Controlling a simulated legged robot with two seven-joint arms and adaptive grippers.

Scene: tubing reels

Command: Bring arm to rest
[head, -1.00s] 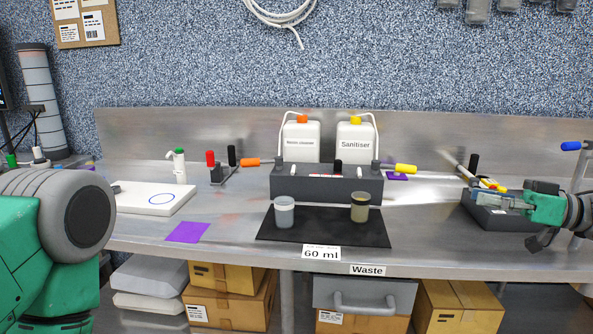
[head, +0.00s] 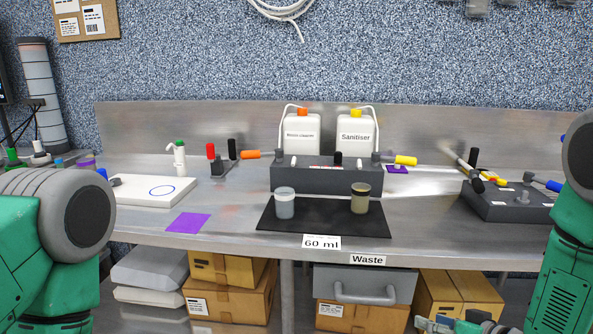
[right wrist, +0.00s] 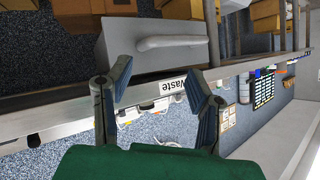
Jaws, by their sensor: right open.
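My right gripper (head: 436,324) shows at the bottom edge of the head view, low in front of the bench, with part of it cut off. In the right wrist view its two blue-padded fingers (right wrist: 157,72) stand apart with nothing between them. My right arm's green link fills the right edge of the head view. My left arm's green and grey link shows at the left edge, and its gripper is out of view.
The steel bench holds a black mat (head: 320,228) with two cups, a grey rack (head: 325,178), a dark tray (head: 500,211) and a white board (head: 150,193). Below are a grey Waste drawer (head: 365,285) and cardboard boxes (head: 232,292).

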